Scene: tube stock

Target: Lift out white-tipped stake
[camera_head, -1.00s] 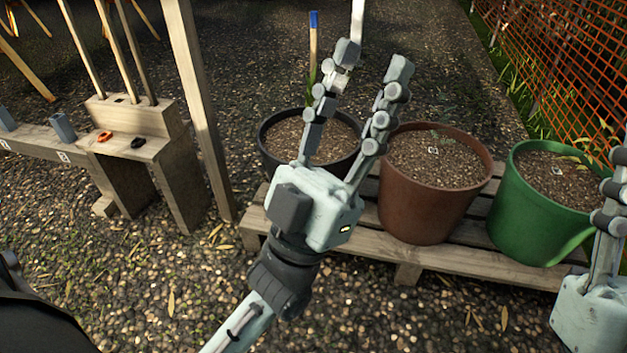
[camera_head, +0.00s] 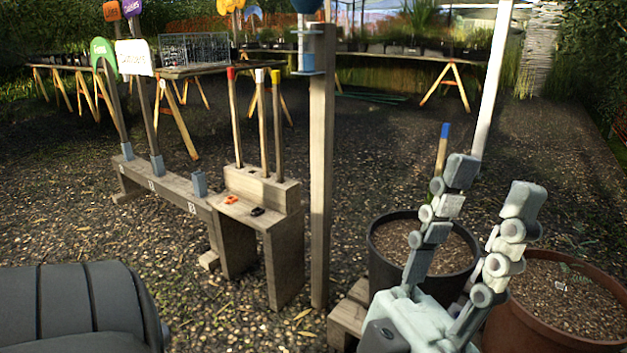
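The white-tipped stake (camera_head: 262,120) stands upright in a wooden block (camera_head: 262,187), between a red-tipped stake (camera_head: 235,120) and a yellow-tipped stake (camera_head: 278,125). My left gripper (camera_head: 491,188) is at the lower right, its two fingers spread and pointing up, with nothing between them. It is well to the right of the stakes, in front of the black pot (camera_head: 385,262). A blue-tipped stake (camera_head: 441,150) stands in that pot, its lower part partly hidden by a finger. My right gripper is out of view.
A wooden post (camera_head: 321,170) stands between the stake block and the pots. An orange clip (camera_head: 232,199) and a black clip (camera_head: 257,212) lie on the ledge before the stakes. A brown pot (camera_head: 590,270) is at right. Signs stand in the rail at left.

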